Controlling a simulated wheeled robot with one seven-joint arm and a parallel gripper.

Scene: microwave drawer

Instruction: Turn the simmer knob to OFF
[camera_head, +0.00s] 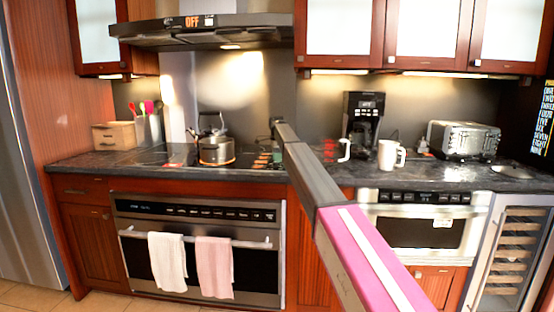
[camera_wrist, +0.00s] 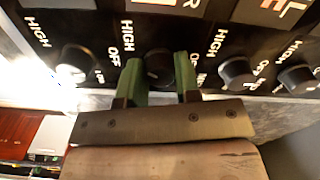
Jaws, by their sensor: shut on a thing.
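The knob's pointer is too dark to read, and I see no SIMMER label. In the head view my gripper (camera_head: 277,156) is at the cooktop's right end, small and partly hidden by my arm.
Other knobs stand close by: one in glare (camera_wrist: 76,66) at left, two dark ones (camera_wrist: 237,75) at right. In the head view a kettle (camera_head: 216,148) is on the cooktop left of my gripper; a coffee maker (camera_head: 363,124) and white mug (camera_head: 390,154) stand right.

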